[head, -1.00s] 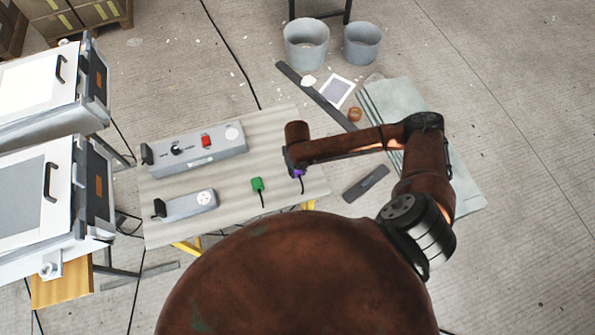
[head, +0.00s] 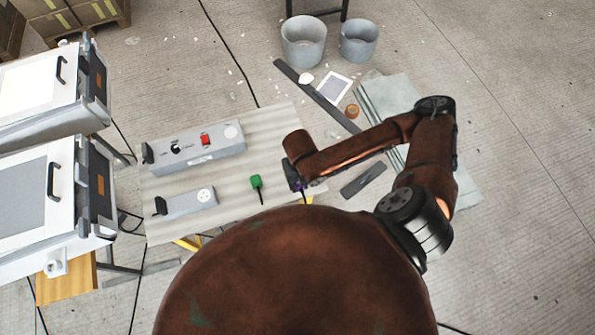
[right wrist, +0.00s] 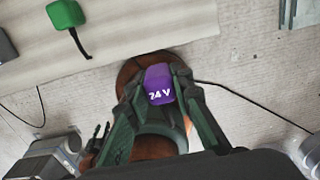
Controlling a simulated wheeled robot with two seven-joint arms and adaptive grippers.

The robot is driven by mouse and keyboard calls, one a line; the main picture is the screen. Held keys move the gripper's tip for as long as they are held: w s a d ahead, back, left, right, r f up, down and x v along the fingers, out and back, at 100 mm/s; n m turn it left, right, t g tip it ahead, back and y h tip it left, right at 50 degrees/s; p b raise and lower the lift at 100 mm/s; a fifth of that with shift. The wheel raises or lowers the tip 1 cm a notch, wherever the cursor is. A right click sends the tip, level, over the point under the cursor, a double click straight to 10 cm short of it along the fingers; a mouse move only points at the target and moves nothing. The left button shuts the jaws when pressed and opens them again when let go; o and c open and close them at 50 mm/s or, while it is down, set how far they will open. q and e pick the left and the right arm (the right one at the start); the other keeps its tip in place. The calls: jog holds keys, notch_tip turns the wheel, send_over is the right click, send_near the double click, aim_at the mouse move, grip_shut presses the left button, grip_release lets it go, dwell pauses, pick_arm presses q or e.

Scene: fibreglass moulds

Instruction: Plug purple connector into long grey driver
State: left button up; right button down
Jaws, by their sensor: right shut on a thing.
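The purple connector, marked "24 V" in the right wrist view (right wrist: 159,82), sits between the fingers of my right gripper (right wrist: 158,88). In the head view my right gripper (head: 298,186) is over the table's right front edge and mostly hides the connector. The long grey driver (head: 196,148) lies at the back of the table, left of the gripper and apart from it. It has a red switch, a black knob and a round pale socket at its right end.
A shorter grey driver (head: 187,203) with a round socket lies in front of the long one. A green connector (head: 256,182) lies on the table (head: 232,205), left of my right gripper. White machines (head: 45,190) stand at the left. Buckets (head: 303,42) stand on the floor behind.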

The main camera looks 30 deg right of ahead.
jog(key=shift+s+a+r+p, duration=0.35)
jog(key=shift+s+r+p, duration=0.1)
jog(key=shift+s, duration=0.15)
jog(key=shift+s+a+r+p, duration=0.2)
jog(key=shift+s+p, duration=0.15)
jog(key=shift+s, duration=0.2)
pick_arm(q)
jog(key=shift+w+r, duration=0.15)
jog(key=shift+r, duration=0.65)
pick_arm(e)
jog(key=shift+f, duration=0.1)
jog(key=shift+w, duration=0.1)
jog(key=shift+w+m, duration=0.15)
jog(key=shift+m, duration=0.35)
jog(key=w+r+m, duration=0.5)
jog(key=r+m, duration=0.2)
jog(key=m, duration=0.9)
jog(key=w+r+m, duration=0.5)
jog(key=r+m, duration=0.3)
jog(key=m, duration=0.8)
jog(key=shift+a+r, duration=0.15)
jog(key=shift+r, duration=0.15)
